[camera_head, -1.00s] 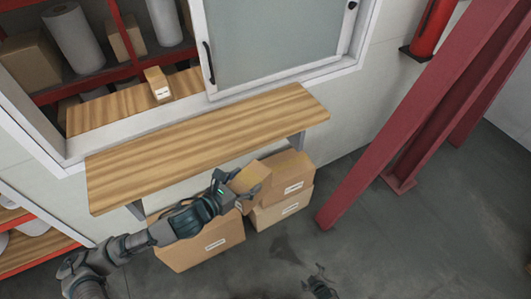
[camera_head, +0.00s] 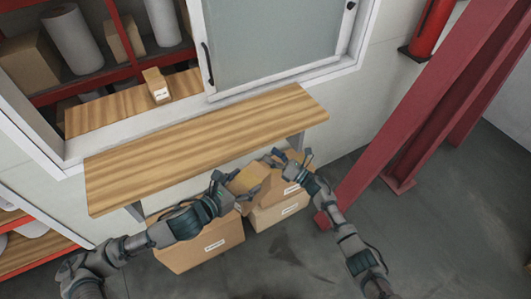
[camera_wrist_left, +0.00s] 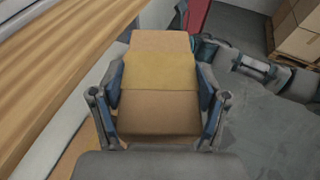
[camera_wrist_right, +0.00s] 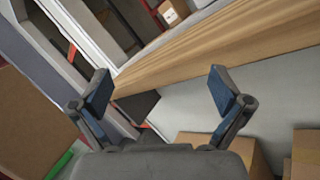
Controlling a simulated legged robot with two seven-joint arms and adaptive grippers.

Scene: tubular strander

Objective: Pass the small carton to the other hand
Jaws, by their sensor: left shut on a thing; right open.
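The small carton (camera_head: 254,179), brown with a yellowish band, is held in front of the wooden counter. My left gripper (camera_head: 232,189) is shut on it. In the left wrist view the carton (camera_wrist_left: 160,110) sits between both fingers (camera_wrist_left: 160,88), with its far end sticking out beyond them. My right gripper (camera_head: 292,158) is open and empty, to the right of the carton and slightly higher in the head view. In the right wrist view its fingers (camera_wrist_right: 160,90) are spread wide with nothing between them.
The wooden counter (camera_head: 210,135) runs below the window. Another small box (camera_head: 156,85) stands on the inner sill. Larger boxes (camera_head: 203,246) are on the floor beneath the counter. A red steel column (camera_head: 418,125) stands at right; grey floor is clear in front.

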